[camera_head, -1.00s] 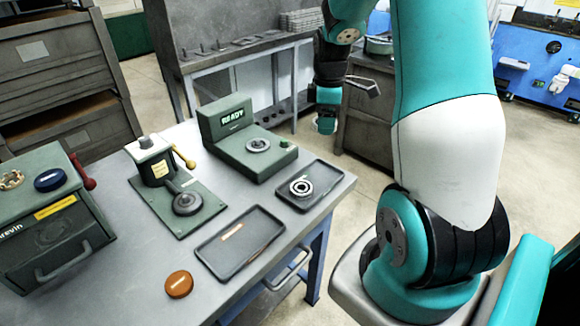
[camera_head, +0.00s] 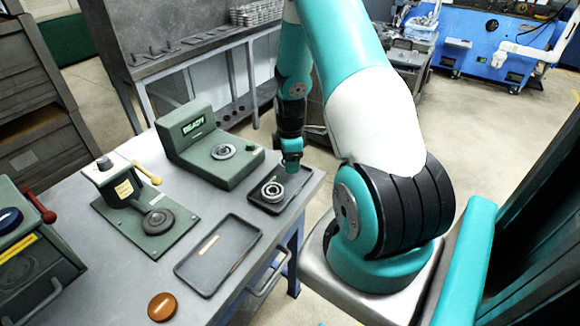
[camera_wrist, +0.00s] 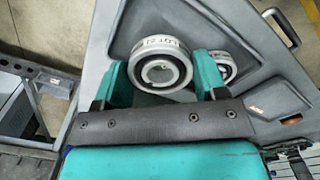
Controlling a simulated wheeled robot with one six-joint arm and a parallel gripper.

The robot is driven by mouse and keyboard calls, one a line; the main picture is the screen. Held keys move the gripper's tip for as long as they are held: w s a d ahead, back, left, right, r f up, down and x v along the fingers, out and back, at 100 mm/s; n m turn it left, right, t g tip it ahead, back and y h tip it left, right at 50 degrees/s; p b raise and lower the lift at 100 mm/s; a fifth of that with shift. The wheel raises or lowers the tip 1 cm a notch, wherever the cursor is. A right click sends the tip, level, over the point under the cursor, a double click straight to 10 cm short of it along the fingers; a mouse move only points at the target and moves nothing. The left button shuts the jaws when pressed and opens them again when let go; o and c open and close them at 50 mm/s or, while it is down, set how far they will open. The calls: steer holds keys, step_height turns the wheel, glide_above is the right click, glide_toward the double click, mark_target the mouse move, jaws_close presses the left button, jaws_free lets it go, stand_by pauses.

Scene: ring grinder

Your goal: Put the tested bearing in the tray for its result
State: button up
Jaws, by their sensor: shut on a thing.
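A silvery bearing (camera_wrist: 160,66) with lettering on its outer ring is between my gripper's teal fingers (camera_wrist: 163,80) in the wrist view. My gripper (camera_head: 291,167) is shut on it, above the right end of the bench at the far tray (camera_head: 300,190). In the head view I cannot make out the held bearing. A second bearing (camera_head: 272,191) lies in the far tray; it also shows behind the right finger in the wrist view (camera_wrist: 224,66). The near tray (camera_head: 190,270) is empty except for an orange label strip.
The green tester (camera_head: 190,150) reads READY, with a round seat (camera_head: 223,151) on top. A hand press (camera_head: 125,187) with a yellow lever stands left of it. A brown disc (camera_head: 162,306) lies on the bench (camera_head: 110,265). A green machine (camera_head: 40,265) stands at the left.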

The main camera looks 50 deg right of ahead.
mark_target(290, 176)
steer(key=shift+f+p, duration=0.35)
steer(key=shift+f, duration=1.55)
steer(key=shift+f, duration=0.1)
steer(key=shift+f, duration=0.15)
steer(key=o, duration=0.9)
steer(key=shift+c, duration=0.2)
